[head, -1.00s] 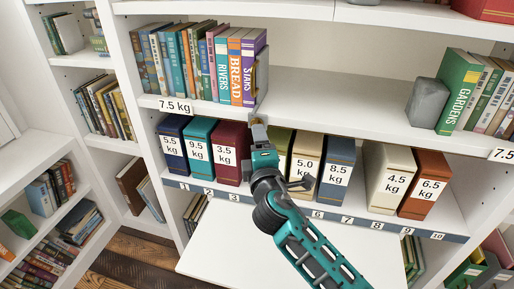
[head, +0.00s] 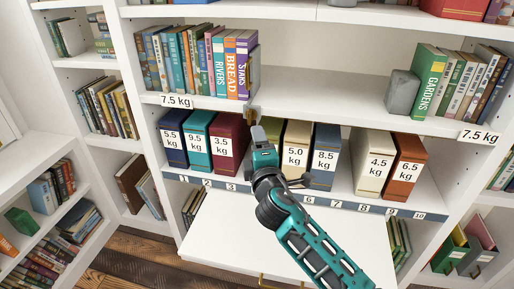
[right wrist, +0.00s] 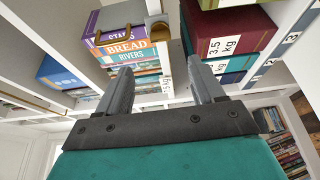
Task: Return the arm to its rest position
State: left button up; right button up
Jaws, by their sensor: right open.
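My right arm comes in from the lower right in the head view. Its gripper (head: 253,118) is in front of the middle shelf's front edge, just right of the maroon 3.5 kg book. In the right wrist view the two fingers of the gripper (right wrist: 160,70) stand apart with nothing held between them. The maroon 3.5 kg book (head: 228,134) also shows in the wrist view (right wrist: 228,28), beyond the right finger. My left gripper is out of view.
Weight-labelled books stand on the numbered shelf, including the blue 5.5 kg (head: 172,128), cream 4.5 kg (head: 374,150) and rust 6.5 kg (head: 405,158) ones. An olive book (head: 275,135) is partly hidden by my arm. A bare white surface (head: 225,235) lies below.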

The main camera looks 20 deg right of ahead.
dwell(0.5)
jog(key=s+a+f+m+g+y, duration=0.2)
jog(key=s+f+m+g+y, duration=0.3)
jog(key=s+f+m, duration=0.8)
jog(key=s+f+g, duration=0.1)
jog(key=s+f, duration=0.8)
jog(key=s, duration=0.4)
jog(key=shift+a+f+g, duration=0.15)
jog(key=shift+f+g, duration=0.15)
jog(key=shift+g, duration=0.1)
jog(key=shift+s, duration=0.1)
